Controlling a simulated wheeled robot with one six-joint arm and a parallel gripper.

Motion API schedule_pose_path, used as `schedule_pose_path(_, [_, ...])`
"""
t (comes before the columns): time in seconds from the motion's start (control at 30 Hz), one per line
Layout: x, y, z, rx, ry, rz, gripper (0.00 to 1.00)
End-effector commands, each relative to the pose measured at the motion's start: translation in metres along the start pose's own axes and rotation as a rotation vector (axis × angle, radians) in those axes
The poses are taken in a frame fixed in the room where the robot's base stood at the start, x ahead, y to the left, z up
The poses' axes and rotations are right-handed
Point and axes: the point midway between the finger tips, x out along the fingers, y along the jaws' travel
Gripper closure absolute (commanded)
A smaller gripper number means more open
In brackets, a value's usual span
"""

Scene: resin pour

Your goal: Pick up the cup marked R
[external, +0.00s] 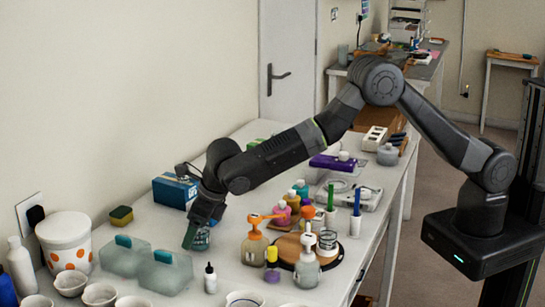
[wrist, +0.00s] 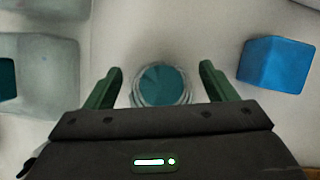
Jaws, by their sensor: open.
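A small clear cup (external: 201,239) with teal contents stands on the white table beneath my gripper (external: 192,236). In the wrist view the cup (wrist: 162,86) is seen from above, between the two green fingers of my gripper (wrist: 161,68). The fingers are open, with a gap on each side of the cup. Part of the cup's near side is hidden by the gripper body. No R mark can be read on it. Another small cup (external: 328,241) with dark marks stands on the round board; its marks are too small to read.
Two frosted jugs (external: 165,272) with teal parts stand in front-left of the cup. A blue box (external: 175,191) lies behind it; a blue block (wrist: 277,64) shows right in the wrist view. A dropper bottle (external: 210,279) and pump bottles (external: 254,247) stand to the right.

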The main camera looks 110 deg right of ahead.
Motion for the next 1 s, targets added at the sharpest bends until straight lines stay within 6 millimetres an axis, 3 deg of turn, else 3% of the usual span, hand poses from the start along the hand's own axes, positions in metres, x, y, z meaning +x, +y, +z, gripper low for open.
schedule_pose_path(0.2, [0.001,0.0,0.0,0.0,-0.001,0.0,0.22])
schedule_pose_path(0.47, [0.001,0.0,0.0,0.0,-0.001,0.0,0.7])
schedule_pose_path(0.77, [-0.003,0.0,0.002,0.0,-0.002,0.001,0.71])
schedule_pose_path(1.0, [-0.039,0.001,0.019,0.001,-0.007,0.003,0.71])
